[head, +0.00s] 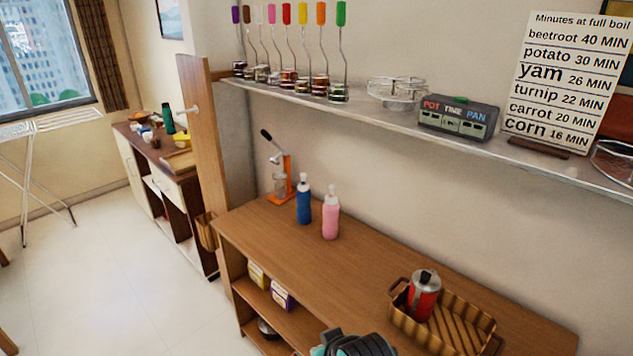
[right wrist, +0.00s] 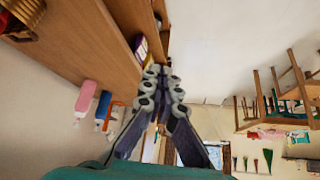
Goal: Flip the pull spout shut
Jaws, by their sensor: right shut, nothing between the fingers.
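A blue bottle (head: 304,205) and a pink bottle (head: 330,218) stand upright side by side on the wooden counter, each with a pale narrow top. I cannot tell from these views whether either spout is open or shut. In the right wrist view the pink bottle (right wrist: 86,88) and blue bottle (right wrist: 103,104) appear at the left, seen tipped over by the camera's angle. My right gripper (right wrist: 163,73) has its fingertips together with nothing between them, apart from both bottles. A teal and dark part of mine shows at the bottom of the head view. My left gripper is not in view.
On the counter (head: 290,248), an orange hand press (head: 280,183) stands behind the bottles and a ribbed basket (head: 455,340) with a red canister (head: 424,296) sits at the right. A metal shelf (head: 380,112) overhangs the counter. The counter between bottles and basket is clear.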

